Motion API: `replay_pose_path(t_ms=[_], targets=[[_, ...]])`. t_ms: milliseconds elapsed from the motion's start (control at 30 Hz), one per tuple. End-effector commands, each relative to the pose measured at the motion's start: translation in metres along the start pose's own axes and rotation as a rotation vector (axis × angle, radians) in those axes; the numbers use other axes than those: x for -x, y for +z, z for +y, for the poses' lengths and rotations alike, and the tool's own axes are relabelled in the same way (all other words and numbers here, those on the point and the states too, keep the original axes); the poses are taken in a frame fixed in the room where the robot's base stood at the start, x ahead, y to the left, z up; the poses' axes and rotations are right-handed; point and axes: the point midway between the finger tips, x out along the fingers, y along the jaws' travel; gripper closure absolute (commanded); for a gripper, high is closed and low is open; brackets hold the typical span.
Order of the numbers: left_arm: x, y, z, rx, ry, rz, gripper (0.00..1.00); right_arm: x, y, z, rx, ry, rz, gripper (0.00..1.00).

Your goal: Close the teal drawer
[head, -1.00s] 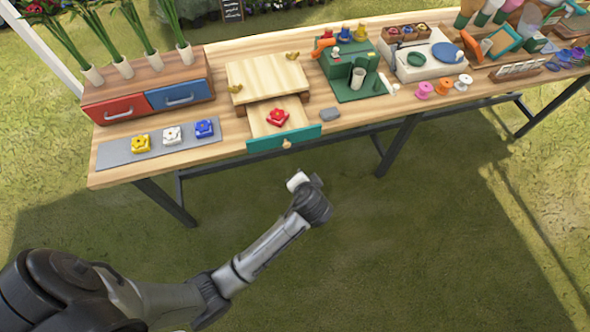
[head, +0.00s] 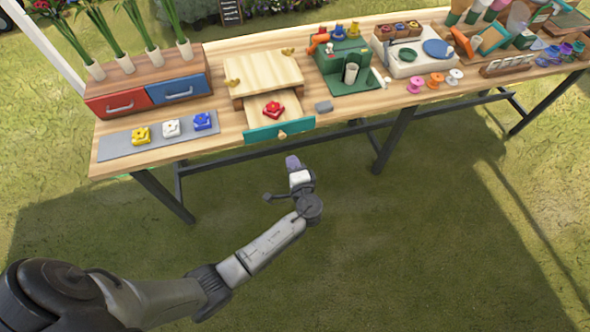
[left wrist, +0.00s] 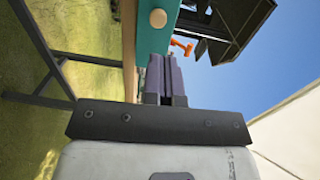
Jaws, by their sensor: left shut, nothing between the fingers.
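The teal drawer (head: 264,132) is pulled out from under a pale wooden box on the table. Its teal front has a round wooden knob, and a red flower block (head: 273,110) lies inside it. My left gripper (head: 293,163) is below and in front of the drawer front in the head view, shut and empty. In the left wrist view the shut fingers (left wrist: 165,78) point toward the teal drawer front (left wrist: 156,35), with the knob (left wrist: 158,18) beyond them. I cannot tell whether the fingertips touch it. My right gripper is not in view.
The pale wooden box (head: 263,75) stands above the drawer. A red drawer (head: 119,103) and a blue drawer (head: 178,89) are at the left, behind a grey mat (head: 115,148) with flower blocks. Grass is open in front.

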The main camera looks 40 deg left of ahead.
Motion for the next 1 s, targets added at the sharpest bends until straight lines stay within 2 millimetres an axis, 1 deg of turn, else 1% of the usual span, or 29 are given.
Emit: replay_pose_path(t_ms=[33, 200, 433, 600, 700, 1000], targets=[[-0.012, 0.0, -0.001, -0.002, -0.004, -0.001, 1.0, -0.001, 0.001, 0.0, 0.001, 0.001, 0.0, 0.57], [-0.042, 0.0, 0.0, -0.001, -0.003, -0.001, 1.0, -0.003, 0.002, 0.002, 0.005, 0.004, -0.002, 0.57], [-0.071, 0.0, 0.0, 0.0, -0.001, -0.001, 1.0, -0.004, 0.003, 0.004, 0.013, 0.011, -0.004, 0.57], [-0.083, 0.0, 0.0, 0.0, 0.0, -0.001, 1.0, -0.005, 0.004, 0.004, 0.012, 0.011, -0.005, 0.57], [-0.086, 0.0, 0.0, 0.001, 0.0, 0.0, 1.0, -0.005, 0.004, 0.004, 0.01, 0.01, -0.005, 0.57], [-0.087, 0.0, 0.0, 0.001, 0.001, 0.0, 1.0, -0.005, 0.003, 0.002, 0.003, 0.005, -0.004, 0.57]])
